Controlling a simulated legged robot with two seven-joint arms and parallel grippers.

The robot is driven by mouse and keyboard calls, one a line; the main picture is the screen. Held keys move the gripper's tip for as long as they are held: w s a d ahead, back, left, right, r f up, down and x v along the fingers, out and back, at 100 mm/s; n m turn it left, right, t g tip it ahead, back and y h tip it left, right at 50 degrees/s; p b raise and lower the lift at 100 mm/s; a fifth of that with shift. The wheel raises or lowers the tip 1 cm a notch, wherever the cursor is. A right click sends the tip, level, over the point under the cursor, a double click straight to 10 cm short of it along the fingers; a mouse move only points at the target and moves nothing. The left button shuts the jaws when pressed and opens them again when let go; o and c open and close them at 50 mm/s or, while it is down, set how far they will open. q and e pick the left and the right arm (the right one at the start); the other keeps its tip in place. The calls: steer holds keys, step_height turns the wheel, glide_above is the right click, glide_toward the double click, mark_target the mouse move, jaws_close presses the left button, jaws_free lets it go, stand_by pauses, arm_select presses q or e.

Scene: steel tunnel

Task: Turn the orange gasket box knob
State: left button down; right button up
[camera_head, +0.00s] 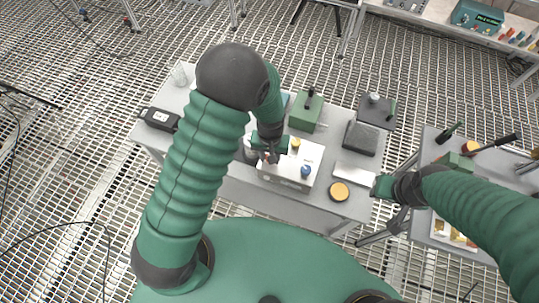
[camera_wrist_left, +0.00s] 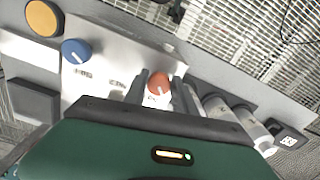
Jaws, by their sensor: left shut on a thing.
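The white gasket box (camera_head: 288,180) stands on the grey table, with a blue knob (camera_head: 306,170) and a yellow knob (camera_head: 296,142) on top. In the left wrist view the orange knob (camera_wrist_left: 159,82) has a white pointer mark and sits between the two fingers of my left gripper (camera_wrist_left: 160,90). The gripper is shut on it. In the head view my left gripper (camera_head: 268,152) is over the box's left part and mostly hides this knob. The blue knob also shows in the left wrist view (camera_wrist_left: 74,50).
On the table (camera_head: 235,182) are a green box (camera_head: 306,111), a dark grey block (camera_head: 361,138), a yellow-topped round piece (camera_head: 339,191) and a black meter (camera_head: 159,119). A side table with tools (camera_head: 470,150) stands at the right. Grey cylinders (camera_wrist_left: 240,115) lie close to the left gripper.

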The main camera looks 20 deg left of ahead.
arm_select(q)
steer(key=shift+w+r+n, duration=0.25)
steer(key=shift+w+n, duration=0.25)
steer(key=shift+n, duration=0.1)
steer(key=c, duration=1.2)
jaws_free()
steer(key=shift+o, duration=0.9)
steer(key=shift+a+f, duration=0.1)
steer(key=shift+f, duration=0.05)
steer(key=shift+s, duration=0.1)
step_height(320, 180, up, 17)
steer(key=b, duration=0.1)
steer(key=shift+f, duration=0.15)
